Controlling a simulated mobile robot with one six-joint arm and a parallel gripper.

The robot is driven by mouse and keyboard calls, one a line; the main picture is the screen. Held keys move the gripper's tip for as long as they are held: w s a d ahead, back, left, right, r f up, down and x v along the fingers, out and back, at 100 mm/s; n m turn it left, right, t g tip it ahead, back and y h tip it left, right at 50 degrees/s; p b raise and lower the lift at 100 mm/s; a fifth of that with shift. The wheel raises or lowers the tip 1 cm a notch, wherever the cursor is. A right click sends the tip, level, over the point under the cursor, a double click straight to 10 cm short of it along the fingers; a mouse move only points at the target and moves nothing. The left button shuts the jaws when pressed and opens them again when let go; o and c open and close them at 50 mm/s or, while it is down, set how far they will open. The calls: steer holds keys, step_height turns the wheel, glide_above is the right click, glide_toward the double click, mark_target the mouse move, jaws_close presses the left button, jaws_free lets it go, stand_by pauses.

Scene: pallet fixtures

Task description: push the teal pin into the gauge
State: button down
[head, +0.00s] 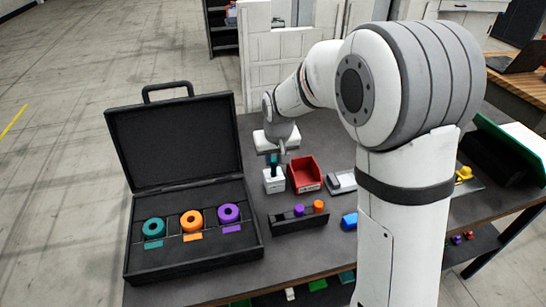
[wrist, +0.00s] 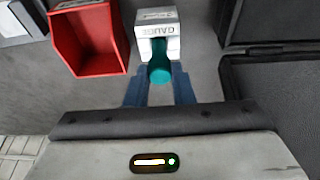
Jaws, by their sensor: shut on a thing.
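The white gauge (head: 274,182) stands on the dark table below my gripper (head: 275,153). In the wrist view the gauge (wrist: 157,18) is at the top middle, its lettering visible. The teal pin (head: 274,160) is upright over the gauge top, with its lower end at the gauge. In the wrist view the teal pin (wrist: 160,72) lies between the blue fingers of my gripper (wrist: 160,80), which is shut on it. The pin's far end overlaps the gauge's opening; how deep it sits I cannot tell.
A red bin (head: 305,174) stands close right of the gauge. A black rack (head: 298,222) holds a purple and an orange pin in front. An open black case (head: 190,262) with teal, orange and purple rings lies to the left. A grey-white device (head: 341,182) is right of the bin.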

steer(key=shift+f+b, duration=0.3)
steer(key=shift+f, duration=0.15)
steer(key=c, duration=0.8)
jaws_free()
steer(key=shift+o, duration=0.2)
steer(key=shift+r+p, duration=2.8)
steer(key=shift+r, duration=1.8)
steer(key=shift+c, duration=0.2)
